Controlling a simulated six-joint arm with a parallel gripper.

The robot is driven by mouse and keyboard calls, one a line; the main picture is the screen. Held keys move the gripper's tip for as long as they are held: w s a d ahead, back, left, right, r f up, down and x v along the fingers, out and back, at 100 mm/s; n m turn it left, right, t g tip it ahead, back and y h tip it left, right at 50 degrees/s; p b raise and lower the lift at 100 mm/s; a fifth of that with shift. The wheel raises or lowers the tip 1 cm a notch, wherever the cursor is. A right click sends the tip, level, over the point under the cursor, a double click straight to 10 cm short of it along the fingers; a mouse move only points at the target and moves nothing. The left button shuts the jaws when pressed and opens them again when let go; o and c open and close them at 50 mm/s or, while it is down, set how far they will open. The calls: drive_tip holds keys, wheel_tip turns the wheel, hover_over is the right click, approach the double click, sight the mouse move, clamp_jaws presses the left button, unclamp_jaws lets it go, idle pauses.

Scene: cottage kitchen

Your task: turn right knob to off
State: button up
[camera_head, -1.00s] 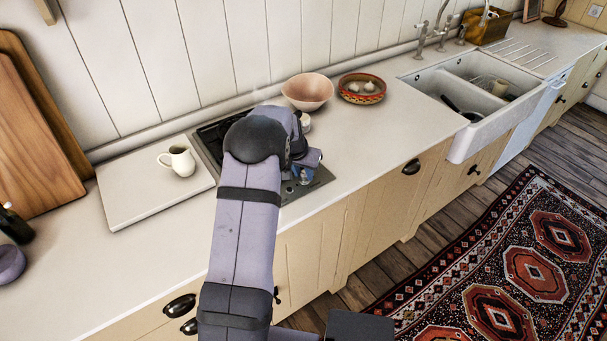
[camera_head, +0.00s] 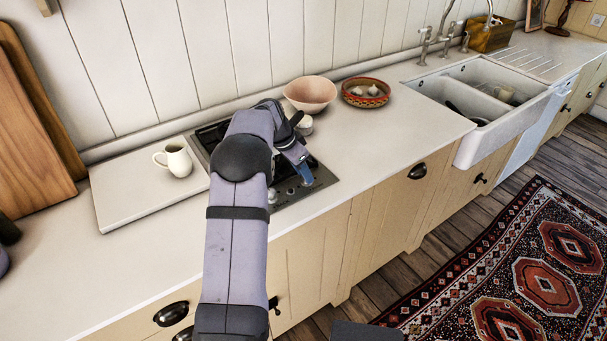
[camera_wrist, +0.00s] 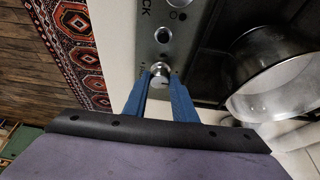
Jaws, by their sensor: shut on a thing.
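The hob's front strip (camera_wrist: 137,50) carries a row of round metal knobs. The right knob (camera_wrist: 159,70) is at the lower end of that row in the wrist view, between the blue fingertips of my gripper (camera_wrist: 160,78). My gripper is shut on it. A neighbouring knob (camera_wrist: 163,36) stands free just above it in the wrist view. In the head view my gripper (camera_head: 306,181) reaches down to the right front of the hob (camera_head: 322,178); the right knob is hard to make out there. The pointer marking on the held knob is too small to read.
A round pot (camera_wrist: 270,75) stands close by in the wrist view. A white board with a cream jug (camera_head: 174,161) lies left of the hob. A pink bowl (camera_head: 310,93) and a patterned bowl (camera_head: 366,93) stand behind. The counter (camera_head: 395,135) to the right is clear.

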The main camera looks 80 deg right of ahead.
idle(0.4)
drive_tip(key=o, duration=1)
drive_tip(key=shift+o, duration=0.2)
drive_tip(key=b+v, duration=0.2)
drive_tip(key=v, duration=0.5)
drive_tip(key=shift+r, duration=0.25)
